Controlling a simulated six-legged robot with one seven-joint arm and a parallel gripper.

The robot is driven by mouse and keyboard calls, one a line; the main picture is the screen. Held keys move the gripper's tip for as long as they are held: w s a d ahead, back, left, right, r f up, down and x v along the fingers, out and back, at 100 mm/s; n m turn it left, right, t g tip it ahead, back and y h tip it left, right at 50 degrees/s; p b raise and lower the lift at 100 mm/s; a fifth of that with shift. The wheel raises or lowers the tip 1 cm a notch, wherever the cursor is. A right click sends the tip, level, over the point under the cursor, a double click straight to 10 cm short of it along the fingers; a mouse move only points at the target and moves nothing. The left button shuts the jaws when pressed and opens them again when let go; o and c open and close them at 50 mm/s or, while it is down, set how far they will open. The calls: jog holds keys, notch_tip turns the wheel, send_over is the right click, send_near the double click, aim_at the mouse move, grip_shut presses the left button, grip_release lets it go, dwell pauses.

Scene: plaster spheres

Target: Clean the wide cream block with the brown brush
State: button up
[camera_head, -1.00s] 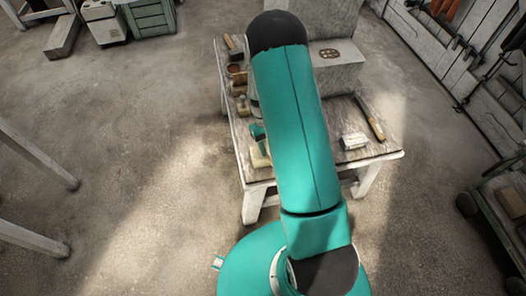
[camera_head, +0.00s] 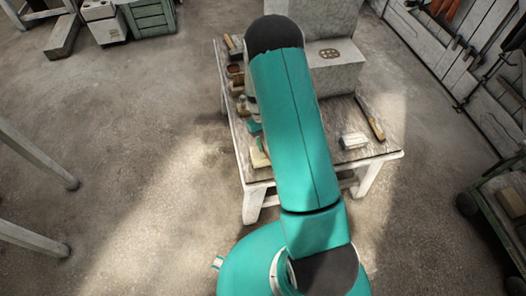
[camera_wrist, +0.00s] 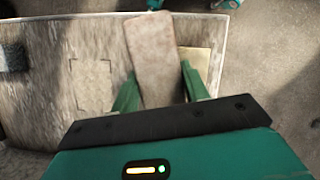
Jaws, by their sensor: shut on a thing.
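My gripper (camera_wrist: 158,72) is shut on the brown brush (camera_wrist: 156,45). Its two green fingers are on either side of the brush's flat, pale brown back. The bristles are hidden beneath. The cream block (camera_wrist: 197,62) lies on the table to the right, partly hidden by the brush and the right finger. I cannot tell whether the brush touches it. In the head view the cream block (camera_head: 259,155) lies near the table's left front corner. There my arm hides most of my gripper and the brush.
The worn table (camera_head: 335,172) also holds a white block (camera_head: 353,140), a wooden-handled tool (camera_head: 371,118) and a large grey block (camera_head: 333,68). Small pots and tools stand along its left edge. A square outline (camera_wrist: 90,85) marks the tabletop. The floor left is open.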

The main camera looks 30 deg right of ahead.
jog(key=shift+s, duration=0.15)
jog(key=shift+s, duration=2.1)
jog(key=shift+w, duration=2.25)
jog(key=shift+s, duration=0.1)
jog(key=shift+s, duration=2.15)
jog(key=shift+w+r, duration=0.1)
jog(key=shift+w, duration=0.05)
jog(key=shift+w+r, duration=0.65)
jog(key=shift+w, duration=0.35)
